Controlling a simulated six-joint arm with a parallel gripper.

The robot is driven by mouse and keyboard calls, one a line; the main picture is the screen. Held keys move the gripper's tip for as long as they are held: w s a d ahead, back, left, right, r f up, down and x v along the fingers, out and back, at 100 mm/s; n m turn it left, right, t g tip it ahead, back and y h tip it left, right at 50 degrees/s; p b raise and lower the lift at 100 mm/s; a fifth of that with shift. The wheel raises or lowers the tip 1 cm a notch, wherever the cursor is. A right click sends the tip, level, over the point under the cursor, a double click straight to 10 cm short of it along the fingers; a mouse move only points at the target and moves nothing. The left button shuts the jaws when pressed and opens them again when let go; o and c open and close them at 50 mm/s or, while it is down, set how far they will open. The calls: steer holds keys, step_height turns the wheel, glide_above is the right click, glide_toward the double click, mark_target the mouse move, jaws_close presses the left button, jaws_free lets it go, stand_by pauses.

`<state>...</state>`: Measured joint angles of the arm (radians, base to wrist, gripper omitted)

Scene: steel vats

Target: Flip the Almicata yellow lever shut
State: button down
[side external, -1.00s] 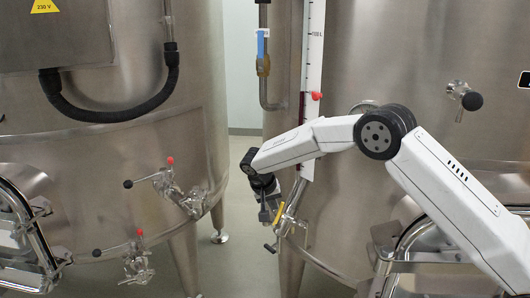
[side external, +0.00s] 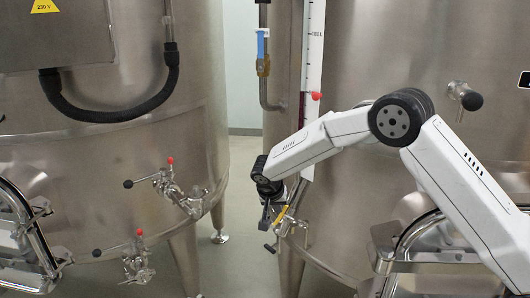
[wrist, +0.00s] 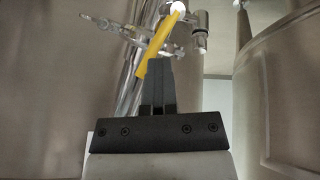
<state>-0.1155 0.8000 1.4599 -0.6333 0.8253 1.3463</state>
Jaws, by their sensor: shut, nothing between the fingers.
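The yellow lever (side external: 281,213) sits on a steel valve fitting on the right vat, low on its left side. In the side view it stands slanted, its top end leaning right. In the wrist view the yellow lever (wrist: 160,44) runs slanted from a white knob at its upper right to its lower left end. My gripper (side external: 265,224) is just left of the lever in the side view, pointing down. In the wrist view the gripper (wrist: 158,62) is shut and empty, its fingertips close to the lever's lower part. I cannot tell whether they touch it.
The right vat (side external: 345,215) stands close behind my arm, with a level gauge (side external: 311,75) above the fitting. The left vat (side external: 90,185) carries two valves with red knobs (side external: 170,160). A floor gap separates the vats. A blue-handled pipe valve (side external: 262,48) hangs behind.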

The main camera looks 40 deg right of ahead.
steer(key=shift+s+f+m+t+h, duration=0.2)
steer(key=shift+s+m+t+h, duration=0.1)
steer(key=shift+s+m+t, duration=0.55)
steer(key=shift+g, duration=0.25)
steer(key=s+f, duration=0.1)
steer(key=s+a+f, duration=0.1)
steer(key=s+f, duration=0.1)
steer(key=shift+s+a, duration=0.2)
steer(key=shift+a, duration=0.15)
steer(key=shift+w, duration=0.1)
steer(key=shift+w+a+f, duration=0.1)
steer(key=shift+w, duration=0.65)
steer(key=shift+a, duration=0.1)
